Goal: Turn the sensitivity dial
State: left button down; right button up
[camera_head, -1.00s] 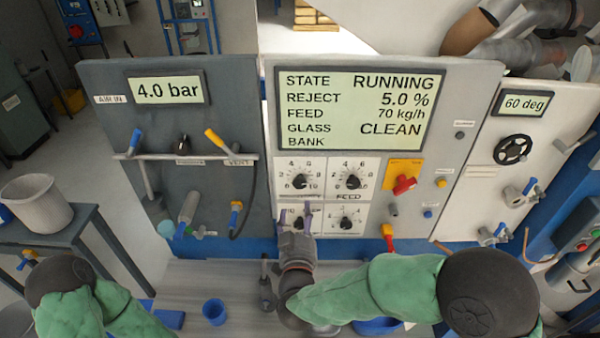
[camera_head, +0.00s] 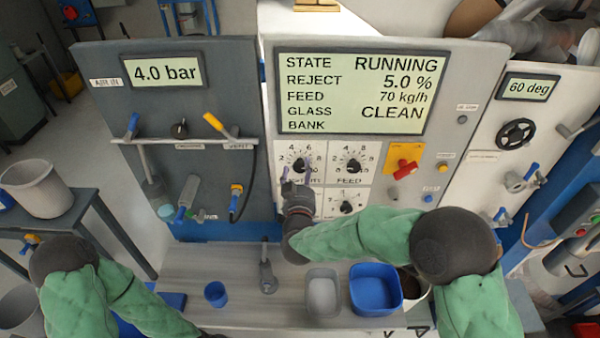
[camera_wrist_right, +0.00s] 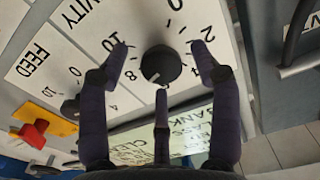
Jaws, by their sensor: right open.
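The sensitivity dial (camera_head: 299,165) is a black knob on a white plate with numbers, upper left of the dial group below the display. In the right wrist view the dial (camera_wrist_right: 161,65) stands between my fingertips, with a label ending in "VITY" beside it. My right gripper (camera_head: 298,178) is open, its purple fingers spread on either side of the knob. In the right wrist view the gripper (camera_wrist_right: 161,46) shows a gap between each fingertip and the knob. My left arm is at the lower left; its gripper is out of the picture.
The FEED dial (camera_head: 351,166) is right beside it, with another dial (camera_head: 346,207) below. A red switch on a yellow plate (camera_head: 404,160) is further right. The display (camera_head: 350,93) is above. A blue bin (camera_head: 375,290) and a blue cup (camera_head: 215,294) stand on the bench below.

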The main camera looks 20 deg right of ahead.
jog(key=shift+w, duration=0.1)
jog(key=c, duration=1.1)
jog(key=shift+m+b, duration=0.3)
jog(key=shift+b, duration=0.35)
jog(key=o, duration=1.1)
jog(key=v, duration=1.2)
